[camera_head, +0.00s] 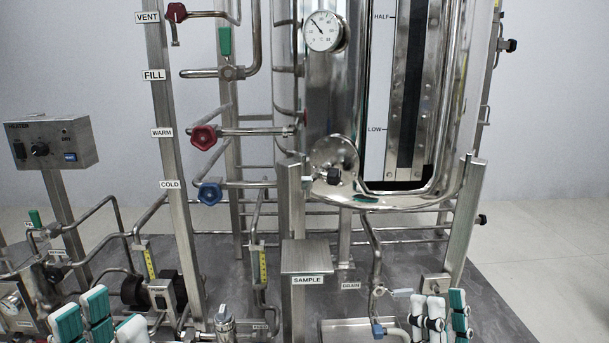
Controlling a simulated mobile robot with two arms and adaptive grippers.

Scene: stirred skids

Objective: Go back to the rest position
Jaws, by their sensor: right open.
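My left gripper (98,322) shows at the bottom left edge, with white and teal finger pads pointing up. Its lower part is cut off by the frame, and I cannot tell how far its fingers are apart. My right gripper (438,315) shows at the bottom right of centre, also with white and teal pads pointing up. It is open, with nothing seen between its fingers. It appears in front of the skid, near the drain area in the picture.
A steel tank (325,90) with a gauge (323,31) stands at the centre. Red valve knob (204,137) and blue valve knob (209,193) are on pipes at left. A heater box (50,141) stands far left. A sample stand (308,258) is low centre. Floor at far right is clear.

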